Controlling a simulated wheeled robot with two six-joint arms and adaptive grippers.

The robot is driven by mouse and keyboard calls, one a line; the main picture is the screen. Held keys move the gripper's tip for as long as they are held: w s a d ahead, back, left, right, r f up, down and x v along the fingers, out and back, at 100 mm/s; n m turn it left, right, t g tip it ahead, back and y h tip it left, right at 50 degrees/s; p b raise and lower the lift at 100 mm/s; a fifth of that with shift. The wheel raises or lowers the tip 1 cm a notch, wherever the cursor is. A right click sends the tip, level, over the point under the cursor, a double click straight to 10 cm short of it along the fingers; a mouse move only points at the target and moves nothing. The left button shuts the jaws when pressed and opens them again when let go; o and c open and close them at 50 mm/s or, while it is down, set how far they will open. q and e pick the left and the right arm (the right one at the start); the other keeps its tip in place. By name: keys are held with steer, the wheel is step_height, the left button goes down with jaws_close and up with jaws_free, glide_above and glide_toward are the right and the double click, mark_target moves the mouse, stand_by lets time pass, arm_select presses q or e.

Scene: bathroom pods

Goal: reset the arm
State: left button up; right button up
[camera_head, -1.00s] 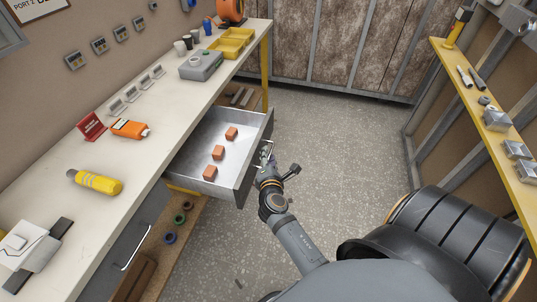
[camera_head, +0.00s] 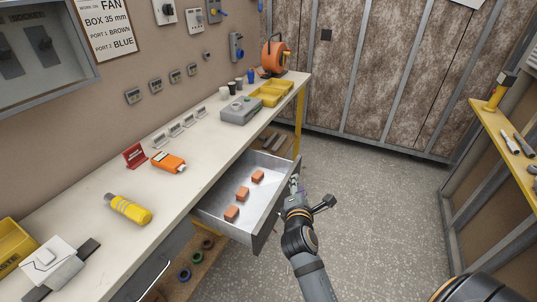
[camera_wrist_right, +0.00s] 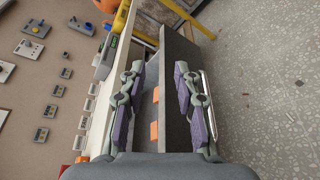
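My right gripper (camera_head: 295,184) is at the outer side of the open drawer's (camera_head: 261,226) front panel, near its far end. In the right wrist view my right gripper (camera_wrist_right: 158,103) has its two fingers spread well apart, with part of the drawer front (camera_wrist_right: 178,85) showing between them. The drawer handle (camera_wrist_right: 209,104) shows beside the right-hand finger; I cannot tell whether they touch. Several orange blocks (camera_head: 243,193) lie in the drawer. My left gripper is in neither view.
A yellow shelf (camera_head: 512,150) stands at right. The floor (camera_head: 380,200) between is clear.

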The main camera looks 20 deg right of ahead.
steer(key=s+a+f+m+g+y, duration=0.3)
steer(key=s+f+m+g, duration=0.25)
steer(key=s+m, duration=0.4)
steer(key=s+a+f+m+g+y, duration=0.3)
steer(key=s+f+m+g+y, duration=0.15)
steer(key=s+f+m, duration=0.45)
steer(key=s+d+f+g+p, duration=0.1)
steer(key=s+f+p, duration=0.1)
steer(key=f, duration=0.8)
steer(key=s+d+f+p, duration=0.1)
steer(key=f+p, duration=0.2)
steer(key=f, duration=0.7)
steer(key=s+f+p, duration=0.1)
steer(key=s+f, duration=0.5)
steer(key=s, duration=0.3)
steer(key=s+d+f+g+p, duration=0.1)
steer(key=s+f+p, duration=0.1)
steer(key=s+f, duration=0.5)
steer(key=s, duration=0.2)
steer(key=shift+s+d+n, duration=0.2)
steer(key=shift+s+n, duration=0.15)
steer(key=shift+s, duration=0.05)
